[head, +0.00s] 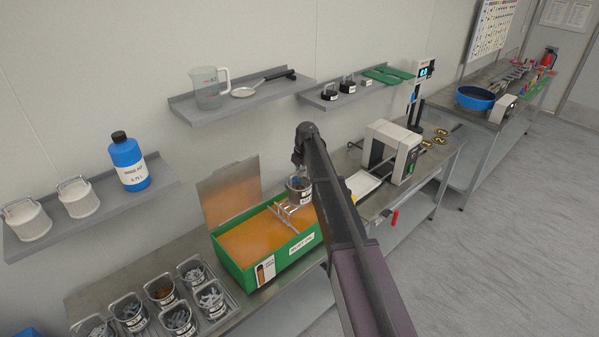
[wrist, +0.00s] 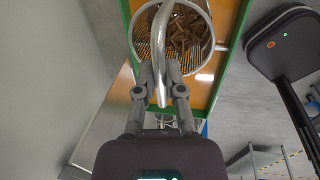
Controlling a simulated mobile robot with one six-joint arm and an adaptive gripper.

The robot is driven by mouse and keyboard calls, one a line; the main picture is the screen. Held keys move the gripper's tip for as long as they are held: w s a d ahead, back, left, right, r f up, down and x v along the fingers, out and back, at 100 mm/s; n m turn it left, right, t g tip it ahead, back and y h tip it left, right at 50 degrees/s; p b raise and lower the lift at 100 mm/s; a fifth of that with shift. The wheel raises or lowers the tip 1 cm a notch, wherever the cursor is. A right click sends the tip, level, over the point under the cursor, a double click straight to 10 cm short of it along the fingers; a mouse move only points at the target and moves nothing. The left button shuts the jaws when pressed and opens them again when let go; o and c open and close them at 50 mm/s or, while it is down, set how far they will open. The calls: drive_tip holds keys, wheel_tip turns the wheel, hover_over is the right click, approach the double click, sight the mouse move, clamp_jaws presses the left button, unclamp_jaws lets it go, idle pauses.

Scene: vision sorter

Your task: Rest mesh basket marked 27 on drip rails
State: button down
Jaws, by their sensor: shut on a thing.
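My gripper (head: 299,166) is shut on the handle of a round mesh basket (head: 299,196). The basket hangs over the right rear part of the green tank, just above or at the drip rails (head: 284,213); I cannot tell whether it touches them. Its label is too small to read. In the wrist view my gripper (wrist: 161,80) pinches the curved metal handle, and the basket (wrist: 141,40) holds brownish parts. The green tank (head: 296,253) holds orange liquid, and its lid (head: 229,190) stands open at the back.
A white tray (head: 363,184) and a boxy machine (head: 391,150) stand to the right. Wall shelves (head: 245,101) run above the bench. My arm hides part of the tank's right side.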

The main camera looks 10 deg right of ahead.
drive_tip(key=c, duration=0.7)
unclamp_jaws()
drive_tip(key=shift+o, duration=0.2)
drive_tip(key=shift+r, duration=0.2)
wheel_tip(320, 180, up, 4)
drive_tip(key=p, duration=0.4)
drive_tip(key=shift+f, duration=0.1)
drive_tip(key=s+a, duration=0.6)
drive_tip(key=a, duration=0.3)
drive_tip(key=s+a, duration=0.6)
drive_tip(key=a, duration=0.3)
drive_tip(key=shift+s+a+f, duration=0.2)
drive_tip(key=shift+s+a, duration=0.05)
